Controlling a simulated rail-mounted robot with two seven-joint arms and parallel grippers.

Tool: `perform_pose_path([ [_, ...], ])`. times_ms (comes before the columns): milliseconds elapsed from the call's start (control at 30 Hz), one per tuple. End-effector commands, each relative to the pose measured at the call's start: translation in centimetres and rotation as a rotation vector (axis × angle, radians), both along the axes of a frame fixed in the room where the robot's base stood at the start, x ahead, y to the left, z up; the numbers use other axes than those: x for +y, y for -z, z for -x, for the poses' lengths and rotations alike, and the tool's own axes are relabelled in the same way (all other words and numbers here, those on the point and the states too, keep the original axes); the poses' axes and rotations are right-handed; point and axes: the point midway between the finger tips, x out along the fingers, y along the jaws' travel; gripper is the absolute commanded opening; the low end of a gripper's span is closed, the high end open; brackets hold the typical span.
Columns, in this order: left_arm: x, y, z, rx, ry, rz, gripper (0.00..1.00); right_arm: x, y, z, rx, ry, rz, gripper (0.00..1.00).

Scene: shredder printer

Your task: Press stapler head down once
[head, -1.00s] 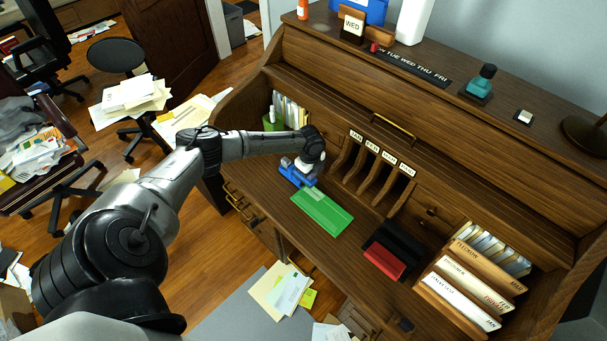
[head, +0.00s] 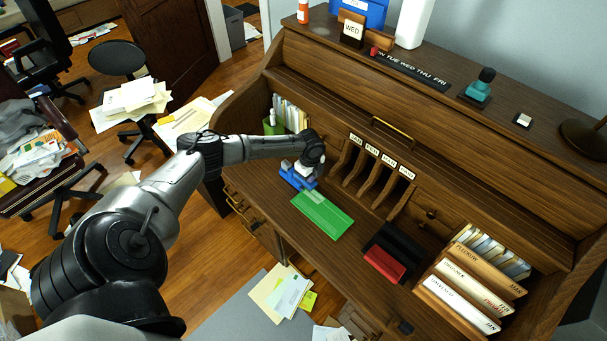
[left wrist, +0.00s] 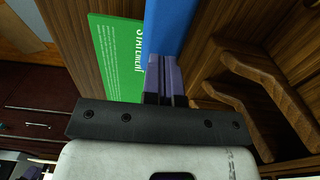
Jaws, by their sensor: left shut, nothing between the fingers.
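A blue stapler (head: 296,179) lies on the desk's writing surface, at the left end of a green sheet (head: 322,214). My left gripper (head: 303,173) is over the stapler and hides part of it. In the left wrist view the stapler's blue top (left wrist: 168,28) lies straight beyond my left fingers (left wrist: 164,75). The fingers are shut together with nothing between them. They overlap the stapler in this view, and I cannot tell whether they touch it. The green sheet, with "STATEMENT" printed on it, also shows there (left wrist: 112,55). My right gripper is not in view.
Wooden slot dividers (head: 376,178) stand right of the stapler. A green cup (head: 272,126) is behind my arm. A black and red object (head: 386,262) and labelled file folders (head: 470,283) stand farther right. Free desk surface lies around the green sheet.

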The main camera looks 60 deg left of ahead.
Motion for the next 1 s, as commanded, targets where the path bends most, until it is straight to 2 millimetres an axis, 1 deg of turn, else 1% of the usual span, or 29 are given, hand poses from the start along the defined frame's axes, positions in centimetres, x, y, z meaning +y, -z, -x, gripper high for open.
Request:
perform_pose_path([
  [33,0.0,-1.0,0.0,0.0,0.0,0.001,0.0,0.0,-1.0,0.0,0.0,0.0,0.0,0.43],
  [100,0.0,-1.7,0.0,0.0,0.001,0.001,0.0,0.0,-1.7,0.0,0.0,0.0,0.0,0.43],
  [600,-0.1,-6.3,-0.1,-0.002,0.001,0.002,0.0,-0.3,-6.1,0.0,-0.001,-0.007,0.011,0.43],
  [700,-0.1,-6.6,-0.1,-0.002,0.001,0.002,0.0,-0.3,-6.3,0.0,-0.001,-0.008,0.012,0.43],
  [1000,-0.1,-6.5,-0.1,-0.002,0.001,0.002,0.0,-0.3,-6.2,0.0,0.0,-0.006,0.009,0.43],
])
